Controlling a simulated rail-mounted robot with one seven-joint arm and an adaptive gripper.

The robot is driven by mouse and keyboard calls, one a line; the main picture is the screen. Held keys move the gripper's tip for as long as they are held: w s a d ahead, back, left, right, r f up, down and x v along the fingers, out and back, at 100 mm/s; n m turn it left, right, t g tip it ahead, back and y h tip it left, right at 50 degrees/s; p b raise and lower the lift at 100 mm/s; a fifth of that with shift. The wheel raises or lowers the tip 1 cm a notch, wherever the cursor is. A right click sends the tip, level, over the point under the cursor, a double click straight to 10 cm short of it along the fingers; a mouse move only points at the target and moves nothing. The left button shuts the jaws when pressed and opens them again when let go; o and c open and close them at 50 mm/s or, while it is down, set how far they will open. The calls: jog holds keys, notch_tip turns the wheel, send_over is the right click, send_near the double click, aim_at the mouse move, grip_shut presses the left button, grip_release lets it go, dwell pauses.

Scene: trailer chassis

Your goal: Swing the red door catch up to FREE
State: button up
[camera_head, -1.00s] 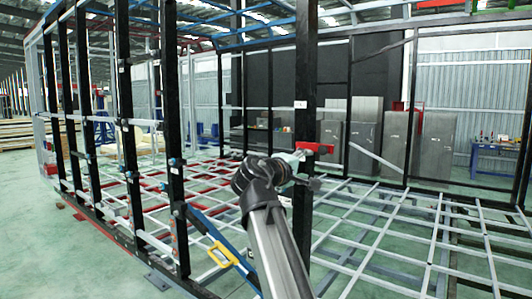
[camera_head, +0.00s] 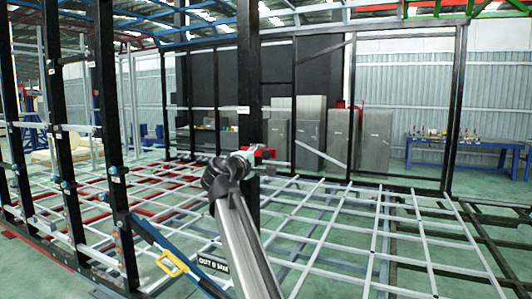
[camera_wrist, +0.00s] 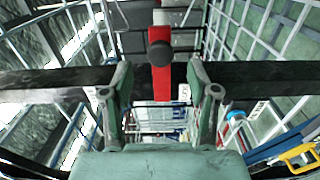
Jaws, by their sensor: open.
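The red door catch (camera_head: 265,153) sits on a black upright post (camera_head: 249,90) in the head view and sticks out to the right, about level. In the wrist view the red catch (camera_wrist: 162,82) is a bar with a dark round knob (camera_wrist: 160,54). My gripper (camera_head: 246,156) is at the post beside the catch, partly hiding it. In the wrist view my gripper (camera_wrist: 160,80) is open, with one finger on each side of the bar and a gap on both sides. I cannot tell whether the bar lies at fingertip depth. No FREE marking is readable.
A white label (camera_head: 243,110) is on the post above the catch. Black posts with clamps (camera_head: 108,120) stand at left. A blue bar with a yellow handle (camera_head: 172,263) is at lower left. The grey floor grid (camera_head: 330,225) spreads low to the right, with open space above it.

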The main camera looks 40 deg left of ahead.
aim_at(266, 155)
jog(key=p+x, duration=0.1)
jog(key=x, duration=0.4)
jog(key=shift+w+a, duration=0.1)
jog(key=shift+w, duration=0.25)
grip_shut()
